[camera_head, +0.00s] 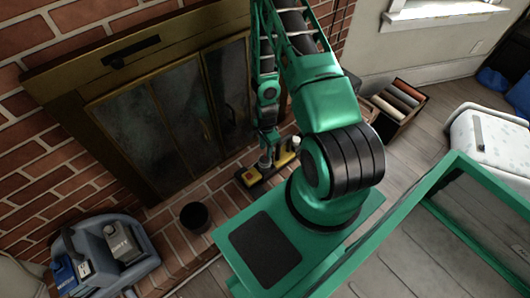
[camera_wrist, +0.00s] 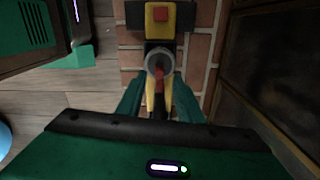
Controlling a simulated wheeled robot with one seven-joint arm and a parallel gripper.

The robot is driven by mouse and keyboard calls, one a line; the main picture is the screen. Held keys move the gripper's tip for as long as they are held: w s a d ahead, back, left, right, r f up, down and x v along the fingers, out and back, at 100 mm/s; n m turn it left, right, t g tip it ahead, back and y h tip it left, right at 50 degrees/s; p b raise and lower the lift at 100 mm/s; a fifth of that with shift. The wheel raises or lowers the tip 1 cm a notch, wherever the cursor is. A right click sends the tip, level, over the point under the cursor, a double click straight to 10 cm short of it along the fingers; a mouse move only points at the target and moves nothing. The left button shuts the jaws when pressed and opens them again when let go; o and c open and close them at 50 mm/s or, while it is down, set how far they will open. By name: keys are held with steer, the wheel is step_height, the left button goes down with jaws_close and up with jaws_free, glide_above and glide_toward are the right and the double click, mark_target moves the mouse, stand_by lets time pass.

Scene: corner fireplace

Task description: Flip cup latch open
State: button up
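A yellow and black device (camera_head: 252,177) lies on the brick hearth in front of the fireplace. In the wrist view its yellow body (camera_wrist: 151,34) has a red square part on top. A round grey cup (camera_wrist: 159,61) stands on the device, and a red piece (camera_wrist: 159,80), perhaps the latch, shows at its near side. The grey cup (camera_head: 265,160) also shows small in the head view. My gripper (camera_head: 266,141) is above the device. In the wrist view my gripper (camera_wrist: 158,92) has its green fingers apart on either side of the device's near end. Contact cannot be told.
The glass-doored fireplace (camera_head: 175,110) stands close behind the hearth. A dark pot (camera_head: 194,216) and a grey-blue caddy with bottles (camera_head: 104,255) stand to the left. A wooden box (camera_head: 399,100) sits to the right. Wooden floor is clear beside the hearth.

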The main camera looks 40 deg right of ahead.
steer(key=shift+f, duration=1.4)
jaws_close()
